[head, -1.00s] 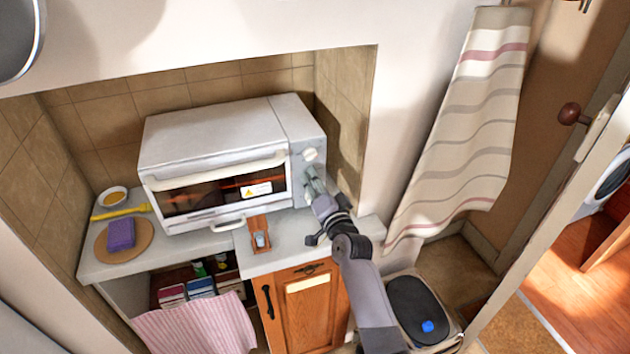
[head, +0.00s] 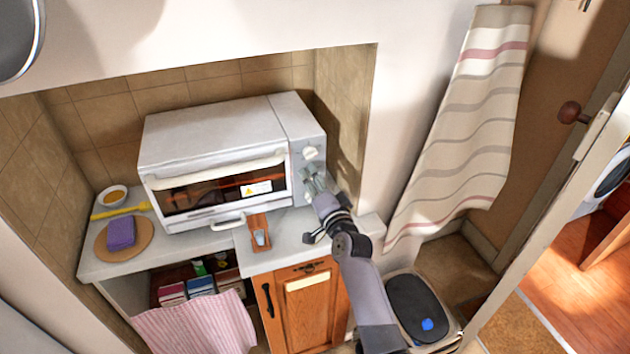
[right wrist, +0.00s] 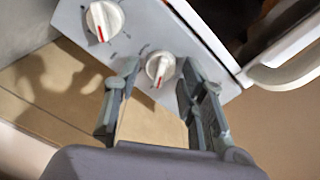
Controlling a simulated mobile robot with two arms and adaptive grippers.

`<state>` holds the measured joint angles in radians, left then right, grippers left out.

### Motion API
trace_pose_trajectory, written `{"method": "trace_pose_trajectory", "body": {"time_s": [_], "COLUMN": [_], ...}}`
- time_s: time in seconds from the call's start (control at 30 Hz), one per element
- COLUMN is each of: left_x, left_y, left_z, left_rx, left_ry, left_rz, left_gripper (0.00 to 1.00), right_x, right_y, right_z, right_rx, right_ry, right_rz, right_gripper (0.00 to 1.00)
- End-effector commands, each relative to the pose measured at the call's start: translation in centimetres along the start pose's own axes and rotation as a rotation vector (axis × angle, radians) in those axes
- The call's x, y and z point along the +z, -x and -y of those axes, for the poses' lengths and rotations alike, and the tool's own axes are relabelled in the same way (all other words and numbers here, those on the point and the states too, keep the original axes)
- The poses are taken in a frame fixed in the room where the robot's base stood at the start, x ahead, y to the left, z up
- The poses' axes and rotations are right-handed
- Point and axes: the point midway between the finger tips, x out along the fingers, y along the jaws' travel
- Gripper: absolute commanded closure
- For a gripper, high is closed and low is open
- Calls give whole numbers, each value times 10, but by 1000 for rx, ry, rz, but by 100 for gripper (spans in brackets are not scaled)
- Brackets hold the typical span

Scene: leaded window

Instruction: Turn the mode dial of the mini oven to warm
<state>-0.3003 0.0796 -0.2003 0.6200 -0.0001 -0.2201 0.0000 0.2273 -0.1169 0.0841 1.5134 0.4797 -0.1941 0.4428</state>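The white mini oven (head: 215,135) stands in the tiled niche with its door closed. Its control panel is on the right side of its front. One white knob (head: 311,153) shows high on the panel in the head view. The right wrist view shows two white knobs with red marks. One knob (right wrist: 160,68) is between the fingertips of my right gripper (right wrist: 160,72), with gaps on both sides. The other knob (right wrist: 104,20) is up and left. My right gripper is open. Dial labels are too small to read. My left gripper is out of view.
A brown holder (head: 258,226) is on the counter below the oven. A purple sponge (head: 121,233) on a round board and a yellow-handled tool (head: 120,211) are at left. A striped towel (head: 465,130) hangs at right, above a dark-lidded bin (head: 418,300).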

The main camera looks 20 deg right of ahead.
Motion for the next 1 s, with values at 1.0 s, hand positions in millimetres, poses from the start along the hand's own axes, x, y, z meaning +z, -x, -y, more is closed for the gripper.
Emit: {"method": "trace_pose_trajectory", "body": {"time_s": [1.0], "left_x": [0], "left_y": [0], "left_z": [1], "left_rx": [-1], "left_ry": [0], "left_rz": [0], "left_gripper": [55], "right_x": [1], "right_y": [105], "right_z": [-1], "right_rx": [2], "right_ry": [1], "right_rz": [1], "right_gripper": [54]}}
